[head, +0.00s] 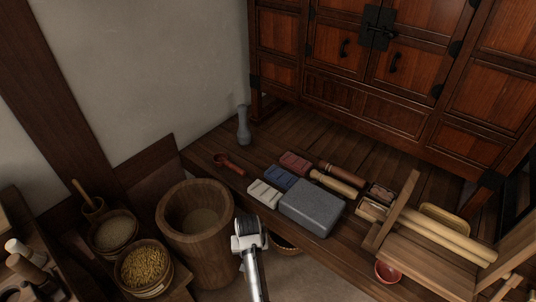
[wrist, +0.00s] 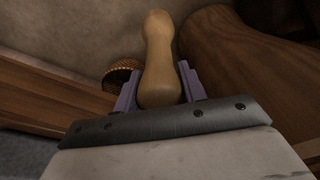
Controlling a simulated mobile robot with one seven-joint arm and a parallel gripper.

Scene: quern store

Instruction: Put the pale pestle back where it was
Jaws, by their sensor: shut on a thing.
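In the wrist view my gripper (wrist: 160,88) is shut on a pale tan wooden piece with a narrowed waist, which looks like the pale pestle (wrist: 160,50). It sticks out beyond the purple fingers. In the head view my gripper (head: 248,232) is just right of the big wooden mortar (head: 170,232), in front of the bench edge. The held pestle is hidden there behind my wrist. The mortar's curved wooden side (wrist: 255,55) shows to the right in the wrist view, apart from the pestle.
A long bench (head: 225,172) carries a grey stone block (head: 312,207), coloured packets (head: 294,162), a pale roller (head: 333,184) and a grey bottle (head: 243,125). Grain tubs (head: 145,268) stand left of the mortar. A woven basket (head: 286,246) lies below the bench edge.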

